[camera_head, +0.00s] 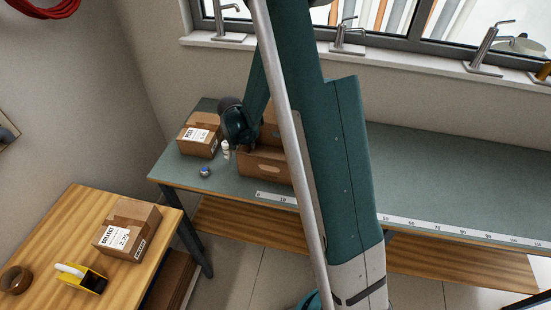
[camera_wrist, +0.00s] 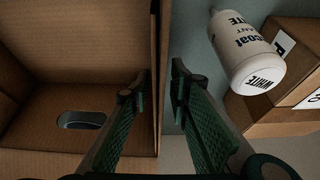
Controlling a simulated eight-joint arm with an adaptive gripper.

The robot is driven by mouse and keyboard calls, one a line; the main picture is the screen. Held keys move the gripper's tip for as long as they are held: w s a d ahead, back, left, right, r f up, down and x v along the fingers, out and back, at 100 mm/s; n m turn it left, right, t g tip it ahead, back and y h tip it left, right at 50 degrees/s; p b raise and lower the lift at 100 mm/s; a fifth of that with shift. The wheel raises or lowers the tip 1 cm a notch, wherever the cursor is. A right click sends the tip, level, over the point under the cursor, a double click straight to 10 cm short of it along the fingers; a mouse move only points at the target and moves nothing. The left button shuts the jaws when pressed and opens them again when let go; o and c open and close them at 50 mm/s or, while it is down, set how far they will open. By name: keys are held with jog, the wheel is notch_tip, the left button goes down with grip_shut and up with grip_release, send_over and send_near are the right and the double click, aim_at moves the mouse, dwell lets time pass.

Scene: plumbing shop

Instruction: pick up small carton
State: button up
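A small taped brown carton (camera_head: 199,136) with a white label sits at the left end of the green bench. Part of it also shows at the right edge of the wrist view (camera_wrist: 292,38). A larger open brown box (camera_head: 264,166) stands to its right on the bench. My gripper (camera_wrist: 157,88) is open with nothing held. In the wrist view its fingers lie on either side of the open box's wall; I cannot tell whether they touch it. The head view shows my wrist above the bench between carton and box; the fingertips are not clear there.
A white bottle (camera_wrist: 246,52) stands between the small carton and the open box. A small round object (camera_head: 205,172) lies near the bench's front edge. Another labelled carton (camera_head: 128,231) and a yellow tape dispenser (camera_head: 80,279) are on the wooden table.

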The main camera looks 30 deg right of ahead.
jog(key=shift+c, duration=0.3)
grip_shut()
jog(key=shift+r+p, duration=0.25)
jog(key=shift+p, duration=0.2)
jog(key=shift+r, duration=5)
